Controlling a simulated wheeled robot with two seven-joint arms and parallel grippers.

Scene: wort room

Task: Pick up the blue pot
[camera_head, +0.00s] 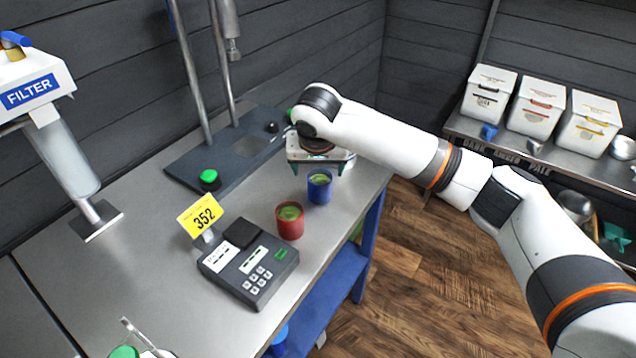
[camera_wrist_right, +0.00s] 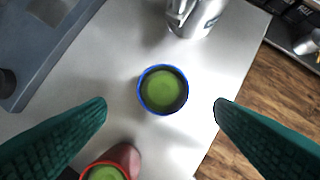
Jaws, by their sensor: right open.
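The blue pot (camera_head: 320,187), with green contents, stands upright on the metal table. In the right wrist view the blue pot (camera_wrist_right: 163,89) is seen from above, between and slightly beyond the two teal fingertips, touching neither. My right gripper (camera_wrist_right: 160,108) is open and empty, pointing down over the table. In the head view my right gripper (camera_head: 322,165) is mostly hidden under its own wrist, just behind the blue pot. A red pot (camera_head: 290,222) stands in front and to the left of the blue one, and also shows in the wrist view (camera_wrist_right: 112,165). My left gripper is out of view.
A metal vessel (camera_wrist_right: 195,14) stands near the blue pot in the wrist view. A scale with keypad (camera_head: 248,268), a yellow 352 sign (camera_head: 200,215) and a dark stand base (camera_head: 228,150) are to the left. The table's right edge is close to the pot.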

